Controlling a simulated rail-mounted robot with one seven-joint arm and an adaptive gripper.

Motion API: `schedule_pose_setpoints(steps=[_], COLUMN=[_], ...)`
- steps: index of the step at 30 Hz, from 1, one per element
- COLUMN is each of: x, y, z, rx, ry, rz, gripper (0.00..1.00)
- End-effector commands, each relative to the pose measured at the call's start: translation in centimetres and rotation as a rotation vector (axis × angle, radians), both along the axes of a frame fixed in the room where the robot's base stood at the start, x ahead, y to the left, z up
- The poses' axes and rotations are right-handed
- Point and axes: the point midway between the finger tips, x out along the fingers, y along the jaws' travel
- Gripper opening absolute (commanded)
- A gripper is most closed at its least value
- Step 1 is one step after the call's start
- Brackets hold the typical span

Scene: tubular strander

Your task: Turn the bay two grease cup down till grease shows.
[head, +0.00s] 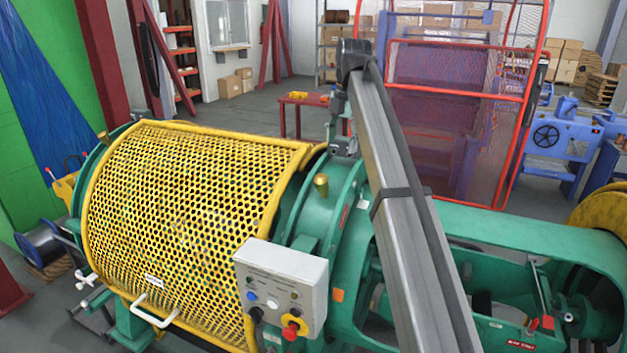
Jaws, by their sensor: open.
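A brass grease cup (321,184) stands upright on the green bearing housing just right of the yellow perforated guard. A second small brass fitting (103,137) sits at the guard's far left end. I cannot read a bay number on either. My gripper (343,150) hangs from the far end of my grey arm, partly hidden by it. It appears above and slightly right of the nearer cup in the picture, apart from it, with nothing seen in it. Its fingers are small and hard to make out. No grease can be made out at this size.
The yellow mesh guard (190,200) with a white handle (154,312) is closed over the left bay. A grey control box (281,284) with a red knob stands in front. The green frame (520,235) opens at right. A red mesh cage (450,110) stands behind.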

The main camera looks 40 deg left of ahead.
Motion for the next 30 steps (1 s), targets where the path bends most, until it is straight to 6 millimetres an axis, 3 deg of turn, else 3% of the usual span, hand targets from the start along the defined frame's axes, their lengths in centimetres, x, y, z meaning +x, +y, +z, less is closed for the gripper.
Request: schedule_pose_setpoints(steps=[1, 3, 8, 17, 30], x=[-0.8, -1.7, -2.6, -2.7, -2.7], y=[1.3, 2.0, 2.5, 2.8, 3.7], z=[2.2, 3.9, 4.6, 0.5, -8.0], rx=[0.003, 0.006, 0.006, 0.006, 0.006], ry=[-0.006, -0.012, -0.015, -0.014, -0.014], rz=[0.055, 0.109, 0.156, 0.154, 0.152], gripper=[0.67, 0.67, 0.67, 0.67, 0.67])
